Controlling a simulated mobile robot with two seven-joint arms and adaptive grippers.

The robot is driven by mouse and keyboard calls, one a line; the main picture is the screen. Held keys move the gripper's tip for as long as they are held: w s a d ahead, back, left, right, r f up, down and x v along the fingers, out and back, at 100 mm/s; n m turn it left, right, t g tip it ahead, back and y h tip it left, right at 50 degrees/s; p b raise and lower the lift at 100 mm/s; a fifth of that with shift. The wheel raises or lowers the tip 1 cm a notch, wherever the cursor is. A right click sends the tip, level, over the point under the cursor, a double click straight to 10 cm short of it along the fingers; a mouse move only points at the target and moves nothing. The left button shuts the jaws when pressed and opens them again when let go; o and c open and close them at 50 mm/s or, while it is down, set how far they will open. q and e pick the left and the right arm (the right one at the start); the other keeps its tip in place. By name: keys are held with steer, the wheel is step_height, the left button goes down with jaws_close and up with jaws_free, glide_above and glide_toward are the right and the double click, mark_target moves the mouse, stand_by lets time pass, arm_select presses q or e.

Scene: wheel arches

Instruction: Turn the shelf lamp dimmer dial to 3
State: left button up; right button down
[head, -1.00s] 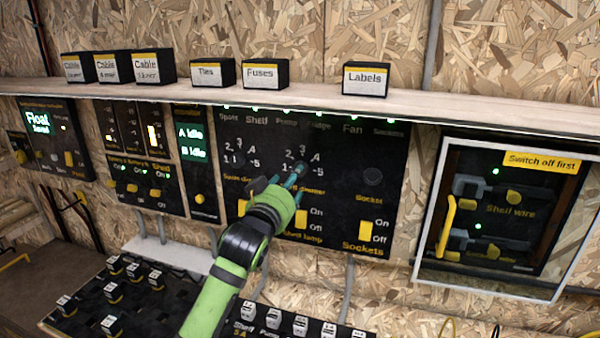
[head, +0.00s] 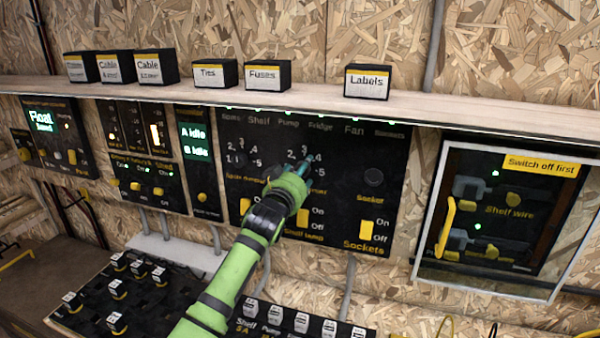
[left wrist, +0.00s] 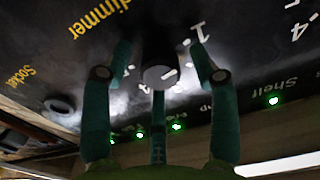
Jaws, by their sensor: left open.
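A "1" and a "4" show near the knob in the wrist view. My right gripper is not in view.
A second numbered dial (head: 241,157) is to the left. Yellow rocker switches (head: 366,230) sit below, one labelled Sockets. A wooden shelf (head: 420,118) with labelled boxes juts out above the panel. A clear-framed cabinet (head: 510,210) is to the right.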

arm_select(q)
steer(key=c, duration=1.1)
steer(key=shift+m, duration=0.4)
steer(key=shift+c, duration=0.2)
steer(key=m+p, duration=0.4)
steer(key=m, duration=1.4)
steer(key=shift+r+m+p, duration=0.15)
steer(key=shift+m+p, duration=0.2)
steer(key=shift+m, duration=0.05)
steer(key=o, duration=1.1)
steer(key=shift+c, duration=0.2)
steer(key=shift+o, duration=0.4)
